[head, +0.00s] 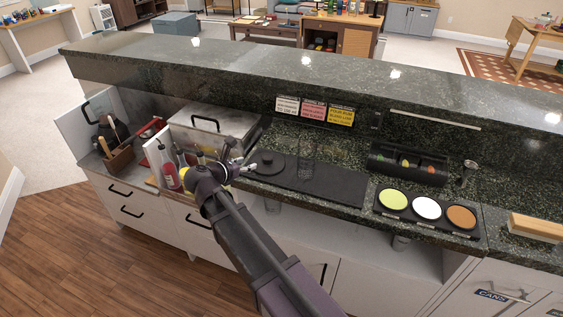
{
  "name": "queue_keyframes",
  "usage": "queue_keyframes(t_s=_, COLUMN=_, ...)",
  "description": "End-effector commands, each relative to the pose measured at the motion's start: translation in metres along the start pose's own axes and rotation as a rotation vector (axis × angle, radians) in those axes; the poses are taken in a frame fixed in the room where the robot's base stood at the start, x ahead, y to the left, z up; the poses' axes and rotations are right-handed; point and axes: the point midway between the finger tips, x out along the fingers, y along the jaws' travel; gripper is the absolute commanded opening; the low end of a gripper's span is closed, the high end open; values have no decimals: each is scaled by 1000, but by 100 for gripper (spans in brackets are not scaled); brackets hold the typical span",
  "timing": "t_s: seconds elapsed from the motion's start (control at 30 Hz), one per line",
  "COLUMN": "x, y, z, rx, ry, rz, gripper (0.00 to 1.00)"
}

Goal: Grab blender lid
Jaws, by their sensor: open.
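A round black lid with a small raised knob (268,163), which looks like the blender lid, lies on the dark counter at the left end of a black mat. My gripper (243,159) is just left of the lid, over the counter's left end. Its fingers are small in this view and look apart, with nothing between them. I cannot tell its exact height above the counter. No gap to the lid's rim can be measured here.
The black mat (320,184) extends right of the lid, with a clear glass (306,147) behind it. A condiment caddy (408,164) and a tray of three coloured discs (427,210) are farther right. The raised bar ledge (330,75) runs behind. A metal-lidded bin (205,124) stands left.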

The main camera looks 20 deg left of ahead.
Motion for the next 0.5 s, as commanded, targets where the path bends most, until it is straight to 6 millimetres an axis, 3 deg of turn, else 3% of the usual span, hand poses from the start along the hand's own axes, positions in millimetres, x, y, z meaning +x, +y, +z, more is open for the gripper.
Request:
queue_keyframes(t_s=0.4, x=-4, y=5, z=-2, rx=-3, ry=0, rz=7, gripper=57)
queue_keyframes(t_s=0.5, x=-5, y=5, z=-2, rx=-3, ry=0, rz=7, gripper=84)
